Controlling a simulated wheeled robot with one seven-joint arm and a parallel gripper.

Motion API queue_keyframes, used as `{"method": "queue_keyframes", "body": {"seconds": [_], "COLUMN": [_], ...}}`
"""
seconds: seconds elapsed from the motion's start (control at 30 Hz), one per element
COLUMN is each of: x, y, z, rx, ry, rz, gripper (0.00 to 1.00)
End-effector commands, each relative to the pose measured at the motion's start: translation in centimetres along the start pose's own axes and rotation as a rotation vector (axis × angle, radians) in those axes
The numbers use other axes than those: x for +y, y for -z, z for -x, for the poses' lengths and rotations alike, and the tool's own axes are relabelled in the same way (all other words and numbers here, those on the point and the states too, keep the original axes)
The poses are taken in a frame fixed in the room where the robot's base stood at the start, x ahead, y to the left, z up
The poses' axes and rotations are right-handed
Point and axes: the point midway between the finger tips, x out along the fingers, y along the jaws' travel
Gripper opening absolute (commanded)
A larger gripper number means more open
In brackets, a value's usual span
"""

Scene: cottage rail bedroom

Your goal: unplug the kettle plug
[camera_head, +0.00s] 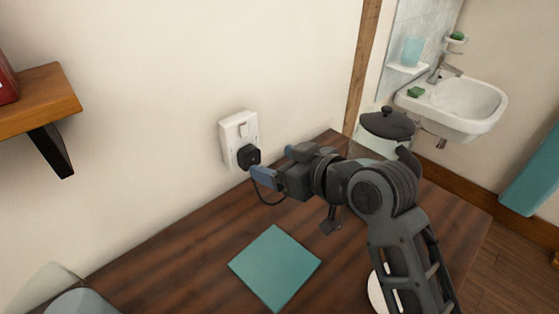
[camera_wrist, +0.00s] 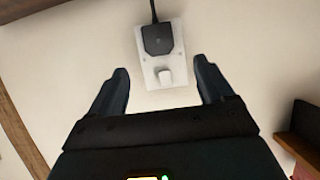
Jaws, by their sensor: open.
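The black kettle plug (camera_head: 248,157) sits in the lower part of a white wall socket (camera_head: 228,133). A dark cord hangs below it and loops under my gripper. In the wrist view the plug (camera_wrist: 157,39) is at the top, with its cord running up and the socket's switch (camera_wrist: 165,76) below it. My gripper (camera_head: 275,164) is open and empty, just right of the plug and apart from it. In the wrist view its fingertips (camera_wrist: 162,72) flank the switch end of the socket, with the plug beyond them. The kettle (camera_head: 378,147) is partly hidden behind my arm.
A wooden table (camera_head: 190,245) lies below, with a teal square mat (camera_head: 275,267) and a white round item (camera_head: 378,292) partly behind my arm. A wooden shelf (camera_head: 40,98) juts from the wall at left. A sink (camera_head: 465,105) is at the back right.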

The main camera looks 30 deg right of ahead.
Motion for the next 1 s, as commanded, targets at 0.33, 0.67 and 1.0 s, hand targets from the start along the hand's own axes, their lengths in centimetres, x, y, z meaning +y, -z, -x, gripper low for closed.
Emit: {"method": "queue_keyframes", "body": {"seconds": [0.33, 0.67, 1.0], "x": [0.0, 0.0, 0.0], "y": [0.4, 0.3, 0.2], "z": [-3.9, -7.5, -7.9], "rx": [-0.002, -0.002, -0.001], "ry": [0.005, 0.003, 0.003], "rz": [0.003, 0.004, 0.003], "gripper": [0.81, 0.81, 0.81]}}
